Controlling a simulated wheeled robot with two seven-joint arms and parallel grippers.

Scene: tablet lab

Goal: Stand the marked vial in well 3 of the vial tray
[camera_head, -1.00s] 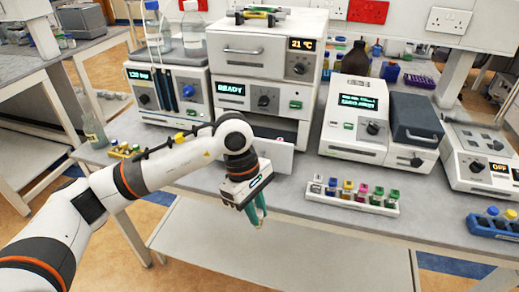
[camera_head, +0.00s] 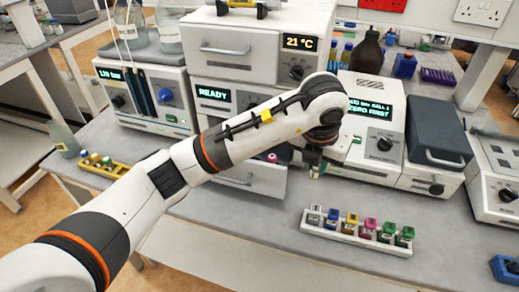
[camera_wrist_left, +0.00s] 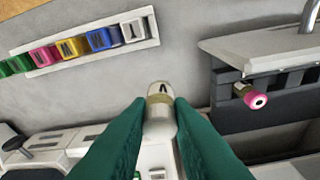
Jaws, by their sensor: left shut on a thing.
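My left gripper (camera_head: 314,168) is beyond the white rack, near the right end of an open drawer. In the wrist view its green fingers (camera_wrist_left: 160,130) are shut on a pale vial (camera_wrist_left: 160,103) with a dark mark on its end. The fingers hide part of the vial. The open drawer (camera_head: 238,180) is under the READY panel. A pink-capped vial (camera_head: 271,157) stands in its dark insert, also seen in the wrist view (camera_wrist_left: 252,97). The well numbers cannot be read. My right gripper is not in view.
A white rack (camera_head: 335,235) of several coloured blocks stands at the front of the bench. A yellow rack (camera_head: 112,170) of small vials is at the left. A balance-like device (camera_head: 375,120) stands behind my gripper. Bare bench surrounds the white rack.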

